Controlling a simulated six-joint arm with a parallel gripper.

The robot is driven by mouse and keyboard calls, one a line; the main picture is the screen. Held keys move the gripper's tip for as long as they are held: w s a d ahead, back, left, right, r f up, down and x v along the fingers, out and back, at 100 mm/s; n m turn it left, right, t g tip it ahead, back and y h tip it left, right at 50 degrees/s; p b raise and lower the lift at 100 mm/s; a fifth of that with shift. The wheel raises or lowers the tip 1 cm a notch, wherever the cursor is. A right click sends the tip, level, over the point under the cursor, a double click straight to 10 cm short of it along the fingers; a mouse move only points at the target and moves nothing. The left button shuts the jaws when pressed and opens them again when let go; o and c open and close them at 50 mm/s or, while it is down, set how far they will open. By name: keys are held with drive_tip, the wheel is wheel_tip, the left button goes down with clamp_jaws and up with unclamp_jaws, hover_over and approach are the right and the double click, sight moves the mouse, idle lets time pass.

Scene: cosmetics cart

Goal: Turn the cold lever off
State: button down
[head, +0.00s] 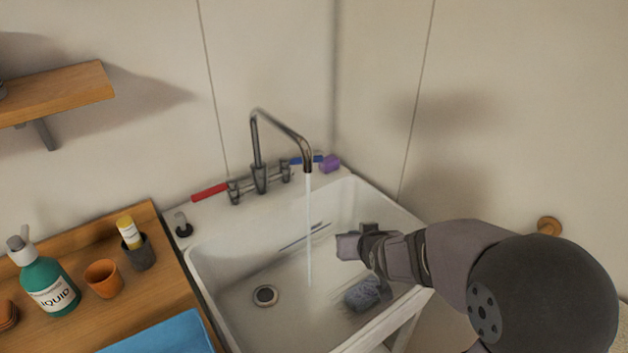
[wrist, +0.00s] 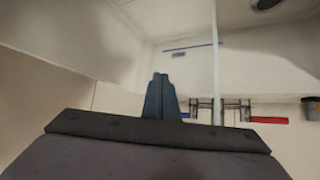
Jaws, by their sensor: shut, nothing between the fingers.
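The tap (head: 259,180) stands on the back rim of the sink, and a stream of water (head: 309,230) falls from its spout into the basin. The blue cold lever (head: 307,159) points right from the tap, partly behind the spout. The red lever (head: 209,192) points left. In the wrist view the blue lever (wrist: 184,115) shows just beside my fingers and is partly hidden by them; the red lever (wrist: 269,120) is farther right. My gripper (head: 347,246) is shut and empty, over the right part of the basin, in front of the tap and apart from the levers.
A purple item (head: 330,164) sits on the rim near the blue lever's end. A grey sponge-like item (head: 363,294) lies in the sink (head: 215,285) below my gripper. A green soap bottle (head: 50,285) and an orange cup (head: 103,278) stand on the left counter.

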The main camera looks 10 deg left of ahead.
drive_tip(key=w+a+r+n+t+y+b, duration=0.1)
drive_tip(key=w+a+r+t+y+b, duration=0.15)
drive_tip(key=w+a+t+b, duration=0.45)
drive_tip(key=p, duration=0.5)
approach(301, 161)
drive_tip(key=shift+y, duration=0.25)
drive_tip(key=shift+w+d+f, duration=0.1)
drive_tip(key=shift+w+d, duration=0.1)
drive_tip(key=shift+w, duration=1)
drive_tip(key=shift+w+d+f, duration=0.1)
drive_tip(key=shift+w+d, duration=0.15)
drive_tip(key=shift+w, duration=0.95)
drive_tip(key=shift+w+d+f, duration=0.1)
drive_tip(key=shift+w+d, duration=0.1)
drive_tip(key=shift+w, duration=0.95)
